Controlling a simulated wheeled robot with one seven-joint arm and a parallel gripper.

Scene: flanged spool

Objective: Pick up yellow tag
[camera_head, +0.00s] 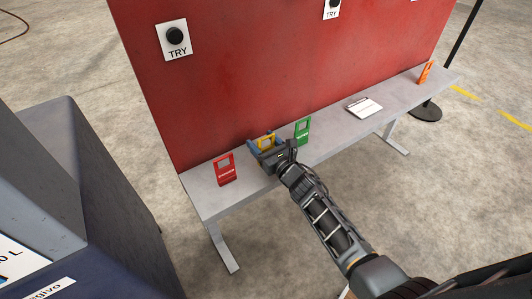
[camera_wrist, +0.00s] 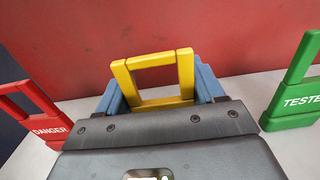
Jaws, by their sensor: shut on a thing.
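The yellow tag (camera_head: 267,142) stands upright at the shelf, between a red tag and a green tag. In the wrist view the yellow tag (camera_wrist: 186,72) shows its open frame above my gripper. My gripper (camera_head: 266,146) has its blue fingers on both sides of the yellow tag and is shut on it. In the wrist view the gripper (camera_wrist: 155,95) fingers lie against the tag's left and right sides. The lower part of the tag is hidden behind the gripper body. I cannot tell whether the tag still touches the shelf.
The red tag (camera_head: 225,169) stands to the left and the green tag (camera_head: 303,130) close to the right. A white clipboard-like item (camera_head: 364,107) and an orange tag (camera_head: 425,72) are farther right on the grey shelf (camera_head: 205,202). A red panel (camera_head: 240,80) rises behind.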

